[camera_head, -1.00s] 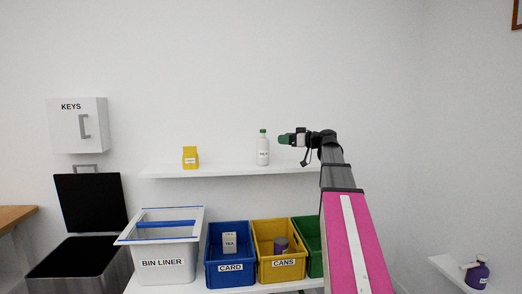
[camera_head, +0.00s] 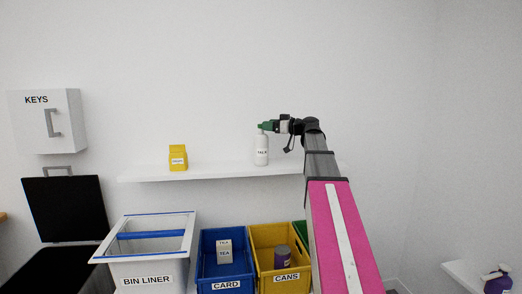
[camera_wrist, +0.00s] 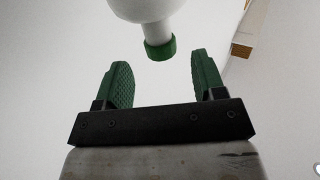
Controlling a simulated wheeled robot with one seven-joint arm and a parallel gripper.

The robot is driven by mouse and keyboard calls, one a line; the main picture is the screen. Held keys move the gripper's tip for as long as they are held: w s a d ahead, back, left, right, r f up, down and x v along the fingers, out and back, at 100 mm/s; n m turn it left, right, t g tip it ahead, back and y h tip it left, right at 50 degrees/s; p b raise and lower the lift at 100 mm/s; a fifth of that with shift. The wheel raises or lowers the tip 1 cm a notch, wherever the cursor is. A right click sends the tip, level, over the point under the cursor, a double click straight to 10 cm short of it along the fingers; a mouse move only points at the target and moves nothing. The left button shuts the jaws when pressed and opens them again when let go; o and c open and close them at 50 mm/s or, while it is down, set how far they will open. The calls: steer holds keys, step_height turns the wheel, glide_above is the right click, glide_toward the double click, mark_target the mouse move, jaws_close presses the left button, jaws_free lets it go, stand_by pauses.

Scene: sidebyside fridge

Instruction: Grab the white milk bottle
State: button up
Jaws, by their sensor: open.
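The white milk bottle (camera_head: 261,150) stands upright on the white wall shelf (camera_head: 215,173). Its green cap is mostly hidden behind my gripper (camera_head: 264,126) in the head view. In the wrist view the bottle's white body (camera_wrist: 142,8) and green cap (camera_wrist: 160,49) show at the top, with the cap ahead of the gap between my green fingers. My gripper (camera_wrist: 160,82) is open and empty, at about the height of the cap. The fingers look apart from the bottle.
A yellow carton (camera_head: 178,158) stands left on the same shelf. Below are a bin liner box (camera_head: 150,271), a blue CARD crate (camera_head: 227,285), a yellow CANS crate (camera_head: 287,278) and a partly hidden green crate (camera_head: 299,228). A KEYS cabinet (camera_head: 45,120) hangs at left.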

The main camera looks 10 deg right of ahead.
steer(key=shift+f+x, duration=0.2)
steer(key=shift+x, duration=2.95)
steer(key=shift+s, duration=0.1)
steer(key=shift+c, duration=0.3)
jaws_close()
